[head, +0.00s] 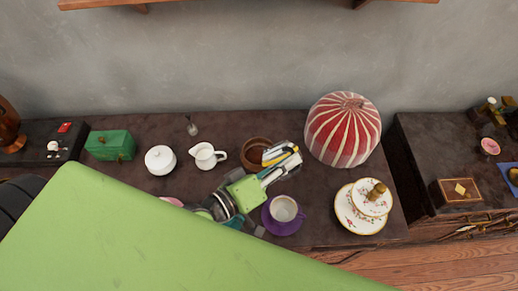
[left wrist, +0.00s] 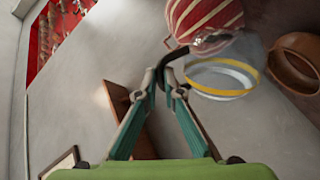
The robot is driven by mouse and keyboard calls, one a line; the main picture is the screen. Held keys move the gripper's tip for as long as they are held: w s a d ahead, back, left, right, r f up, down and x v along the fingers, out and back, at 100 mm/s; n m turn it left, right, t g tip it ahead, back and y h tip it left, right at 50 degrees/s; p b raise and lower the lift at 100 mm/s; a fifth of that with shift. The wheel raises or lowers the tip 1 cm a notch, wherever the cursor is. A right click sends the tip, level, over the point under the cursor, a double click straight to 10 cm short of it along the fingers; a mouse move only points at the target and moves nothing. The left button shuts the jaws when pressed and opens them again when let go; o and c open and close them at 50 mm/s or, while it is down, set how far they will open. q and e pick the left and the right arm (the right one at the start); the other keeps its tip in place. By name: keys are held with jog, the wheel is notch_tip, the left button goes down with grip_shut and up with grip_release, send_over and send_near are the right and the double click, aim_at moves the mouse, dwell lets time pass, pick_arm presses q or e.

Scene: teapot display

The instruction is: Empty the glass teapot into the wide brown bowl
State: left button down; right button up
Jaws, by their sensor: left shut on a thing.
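The glass teapot (left wrist: 222,78) is clear with a yellow band and a dark handle. My left gripper (left wrist: 160,78) is shut on that handle and holds the teapot up. In the head view the left gripper (head: 272,168) and part of the teapot (head: 283,153) show just right of the wide brown bowl (head: 250,147), partly overlapping it. The bowl also shows at the right edge of the left wrist view (left wrist: 292,72), close beside the teapot. I cannot tell the teapot's exact tilt or how much is in it. My right gripper is not in view.
A red-and-white striped dome (head: 343,130) stands right of the bowl. A purple saucer with a cup (head: 284,209) is below the gripper. A white creamer (head: 206,156) and white sugar pot (head: 160,160) stand left. Floral plates (head: 348,217) are at right.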

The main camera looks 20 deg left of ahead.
pick_arm(q)
jog(key=shift+w+a+r+n+p, duration=0.3)
jog(key=shift+a+r+p, duration=0.1)
jog(key=shift+r, duration=0.1)
jog(key=shift+w+a+r+n+p, duration=0.3)
jog(key=shift+a+r, duration=0.1)
jog(key=shift+r, duration=0.1)
jog(key=shift+w+a+r+n+p, duration=0.6)
jog(key=shift+w+a+r+n, duration=0.1)
jog(key=shift+a, duration=0.2)
jog(key=w+a+n+g+h+b, duration=0.1)
jog(key=w+a+n, duration=0.4)
jog(key=a, duration=0.3)
jog(key=w+a+n+h+b, duration=0.2)
jog(key=w+a+n, duration=0.3)
jog(key=w+a, duration=0.2)
jog(key=shift+w+a+f+g, duration=0.3)
jog(key=shift+w+a+g, duration=0.1)
jog(key=shift+a, duration=0.7)
dwell(1.3)
jog(key=shift+s, duration=0.1)
dwell(0.7)
